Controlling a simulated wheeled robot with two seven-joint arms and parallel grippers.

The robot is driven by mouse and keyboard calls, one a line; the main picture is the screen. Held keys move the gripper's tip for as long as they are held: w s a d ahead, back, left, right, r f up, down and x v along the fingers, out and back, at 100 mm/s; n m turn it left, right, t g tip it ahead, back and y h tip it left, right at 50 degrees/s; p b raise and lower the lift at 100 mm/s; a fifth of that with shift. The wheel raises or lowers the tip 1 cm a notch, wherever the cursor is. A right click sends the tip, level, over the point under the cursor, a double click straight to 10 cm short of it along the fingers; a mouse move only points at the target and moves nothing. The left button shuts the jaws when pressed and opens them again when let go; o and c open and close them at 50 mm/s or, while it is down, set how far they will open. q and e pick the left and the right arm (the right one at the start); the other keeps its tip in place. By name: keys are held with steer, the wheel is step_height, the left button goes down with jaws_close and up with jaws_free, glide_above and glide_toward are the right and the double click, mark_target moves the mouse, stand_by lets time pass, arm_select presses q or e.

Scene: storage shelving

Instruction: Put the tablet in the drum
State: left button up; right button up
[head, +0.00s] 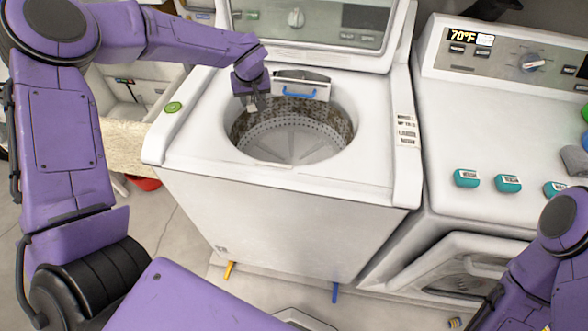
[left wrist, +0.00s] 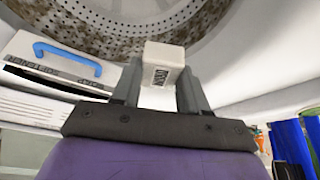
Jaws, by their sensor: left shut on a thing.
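My left gripper (head: 253,100) is shut on a small white block with a printed label, which I take as the tablet (left wrist: 164,63). It shows small in the head view (head: 252,107), at the back left rim of the open washer drum (head: 290,143). The drum has a perforated metal wall with brown speckles and a pale bottom; it also shows in the left wrist view (left wrist: 215,18). I cannot tell exactly how high the tablet is over the opening. My right arm enters at the lower right of the head view; its gripper is not seen.
A dispenser drawer (head: 301,85) with a blue handle sits just behind the drum. The raised washer lid (head: 330,50) stands behind. A green disc (head: 173,107) lies on the washer's left corner. Several teal boxes (head: 508,183) sit on the dryer (head: 480,120) at right.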

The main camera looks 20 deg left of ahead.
arm_select(q)
steer(key=f+b, duration=0.3)
steer(key=f, duration=0.4)
steer(key=f+b, duration=0.4)
steer(key=f, duration=0.3)
steer(key=f+b, duration=0.3)
steer(key=f, duration=0.4)
steer(key=shift+w+f, duration=0.2)
steer(key=shift+w, duration=0.05)
steer(key=shift+f, duration=0.3)
steer(key=shift+f, duration=0.15)
steer(key=shift+f, duration=0.4)
steer(key=o, duration=1.2)
steer(key=shift+r, duration=0.1)
steer(key=v, duration=1.3)
steer(key=shift+w+a+p, duration=0.2)
steer(key=shift+p, duration=0.25)
